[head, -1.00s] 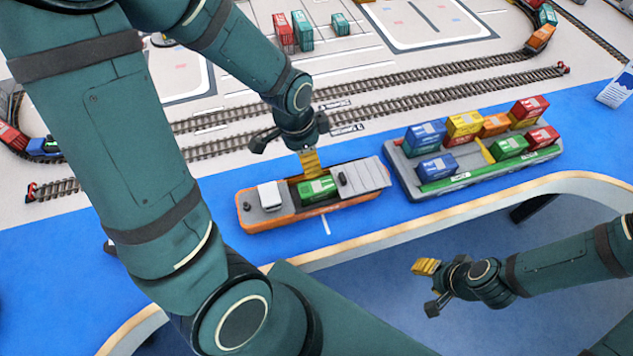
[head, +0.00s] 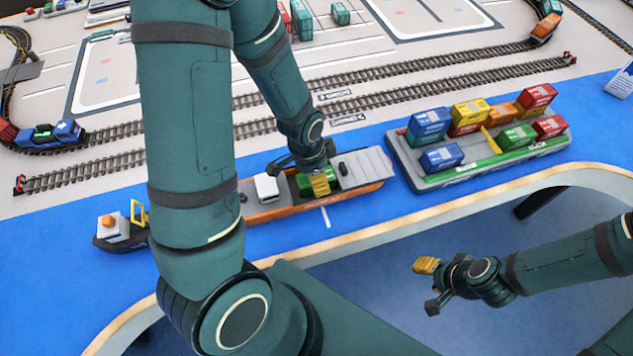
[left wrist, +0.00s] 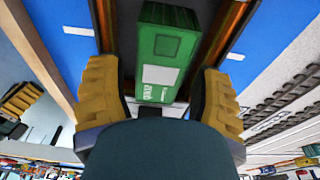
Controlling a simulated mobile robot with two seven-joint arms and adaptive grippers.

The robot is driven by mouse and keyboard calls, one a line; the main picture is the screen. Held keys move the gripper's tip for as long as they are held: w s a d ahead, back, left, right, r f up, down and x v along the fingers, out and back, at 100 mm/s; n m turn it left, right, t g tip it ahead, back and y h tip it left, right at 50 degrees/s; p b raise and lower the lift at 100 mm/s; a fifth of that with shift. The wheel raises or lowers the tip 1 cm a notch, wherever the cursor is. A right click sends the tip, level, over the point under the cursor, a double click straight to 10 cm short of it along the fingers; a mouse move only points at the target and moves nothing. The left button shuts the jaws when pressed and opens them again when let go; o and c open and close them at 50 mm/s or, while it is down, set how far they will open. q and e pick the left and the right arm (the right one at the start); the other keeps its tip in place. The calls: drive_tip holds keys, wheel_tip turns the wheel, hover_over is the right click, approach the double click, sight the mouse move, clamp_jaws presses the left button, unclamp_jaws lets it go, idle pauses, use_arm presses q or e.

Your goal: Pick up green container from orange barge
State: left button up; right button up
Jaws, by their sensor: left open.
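The green container (head: 306,185) lies in the hold of the orange barge (head: 345,198), partly hidden behind my left gripper in the head view. In the left wrist view the green container (left wrist: 167,45) shows between the two yellow fingers, with the barge's orange sides beyond it. My left gripper (head: 321,184) is open, its fingers pointing down at the container. In the left wrist view its fingers (left wrist: 158,95) stand on either side of the container with gaps. My right gripper (head: 427,266) is off the table edge at the lower right, empty; its finger gap is not clear.
A grey barge (head: 465,180) with several coloured containers lies to the right on the blue water. A small tug (head: 118,235) floats at the left. Railway tracks (head: 400,90) run behind. The wooden table edge (head: 420,205) curves in front.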

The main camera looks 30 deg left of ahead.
use_arm(q)
drive_tip(key=c, duration=1)
drive_tip(key=shift+c, duration=0.2)
